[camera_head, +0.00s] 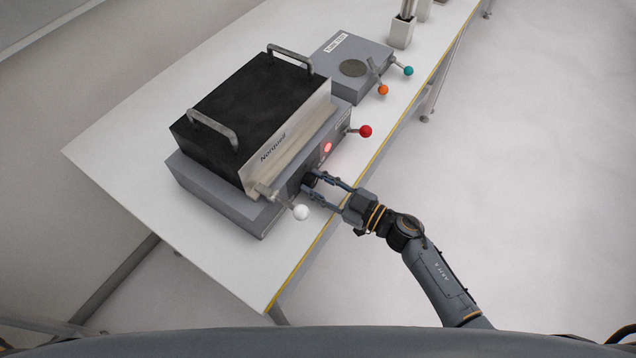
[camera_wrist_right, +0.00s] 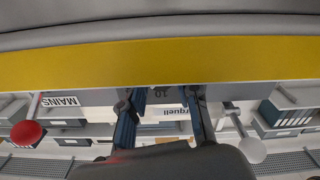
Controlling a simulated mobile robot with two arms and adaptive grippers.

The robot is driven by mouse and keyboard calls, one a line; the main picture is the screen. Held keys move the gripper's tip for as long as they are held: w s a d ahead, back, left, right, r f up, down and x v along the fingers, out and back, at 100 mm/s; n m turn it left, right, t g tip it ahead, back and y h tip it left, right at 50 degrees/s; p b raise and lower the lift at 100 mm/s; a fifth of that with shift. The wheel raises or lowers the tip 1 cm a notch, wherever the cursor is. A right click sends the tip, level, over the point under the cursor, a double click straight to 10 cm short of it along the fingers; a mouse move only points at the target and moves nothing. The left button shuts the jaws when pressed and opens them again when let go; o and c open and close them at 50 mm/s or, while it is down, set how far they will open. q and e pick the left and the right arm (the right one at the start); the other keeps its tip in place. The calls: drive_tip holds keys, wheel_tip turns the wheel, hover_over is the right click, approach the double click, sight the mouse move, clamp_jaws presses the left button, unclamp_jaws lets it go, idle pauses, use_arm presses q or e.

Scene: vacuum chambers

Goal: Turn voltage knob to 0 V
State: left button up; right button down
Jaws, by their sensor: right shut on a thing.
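The grey vacuum chamber unit (camera_head: 232,202) with a black lid stands on the white table. Its dark voltage knob (camera_head: 309,180) is on the front face, between the white-ball lever and the red light, and is mostly hidden by my fingers. My right gripper (camera_head: 319,187) reaches in from the table's front side and is shut on the knob, one finger on each side. In the right wrist view the two fingers (camera_wrist_right: 165,105) point at the front panel, with a partly covered "10" marking between them. The knob's exact setting cannot be read. My left gripper is not in view.
A white-ball lever (camera_head: 301,212) and a red-ball lever (camera_head: 365,131) stick out either side of my gripper. A red light (camera_head: 327,148) glows between them. A second grey box (camera_head: 352,68) with orange and teal ball levers stands farther back. The table's yellow edge (camera_head: 312,250) is close.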

drive_tip(key=shift+n+b, duration=0.35)
drive_tip(key=shift+n, duration=1.85)
drive_tip(key=c, duration=1)
unclamp_jaws()
drive_tip(key=v, duration=1.2)
